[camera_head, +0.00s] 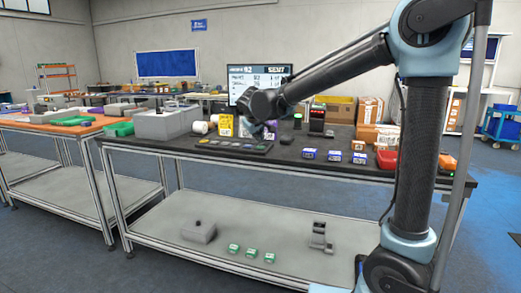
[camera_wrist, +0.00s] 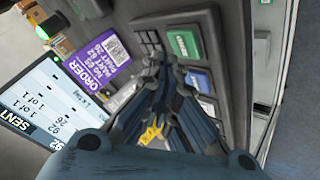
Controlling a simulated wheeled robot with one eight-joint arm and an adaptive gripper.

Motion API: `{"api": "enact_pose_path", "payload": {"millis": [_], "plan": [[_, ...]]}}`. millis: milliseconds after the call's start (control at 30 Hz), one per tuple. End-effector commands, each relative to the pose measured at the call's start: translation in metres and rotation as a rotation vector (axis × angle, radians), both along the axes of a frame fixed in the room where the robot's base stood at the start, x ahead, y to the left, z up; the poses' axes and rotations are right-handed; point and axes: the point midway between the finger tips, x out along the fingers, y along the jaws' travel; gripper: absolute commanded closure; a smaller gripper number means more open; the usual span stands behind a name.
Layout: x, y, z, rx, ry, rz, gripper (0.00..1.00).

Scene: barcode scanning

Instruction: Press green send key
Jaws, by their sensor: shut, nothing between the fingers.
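The green key (camera_wrist: 185,43) is a raised block on the dark key panel (camera_wrist: 189,13) in the wrist view, and it is uncovered. My gripper (camera_wrist: 163,60) is shut and empty, with its fingertips just below and left of the green key. I cannot tell whether the fingertips touch the panel. A blue key (camera_wrist: 197,80) lies beside the fingers, partly hidden. In the head view the panel (camera_head: 235,145) lies at the table's front edge, under my arm. The monitor (camera_head: 259,71) behind it reads "SENT", and so does its screen in the wrist view (camera_wrist: 38,105).
A purple order card (camera_wrist: 96,62) is beside the panel in the wrist view. The table's front edge is close to the panel.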

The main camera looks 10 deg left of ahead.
Motion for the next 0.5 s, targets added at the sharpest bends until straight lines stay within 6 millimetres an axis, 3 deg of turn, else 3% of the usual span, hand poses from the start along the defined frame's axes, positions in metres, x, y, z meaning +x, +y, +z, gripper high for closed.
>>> {"api": "enact_pose_path", "payload": {"millis": [500], "plan": [[0.000, 0.000, 0.041, 0.000, 0.000, 0.000, 1.00]]}}
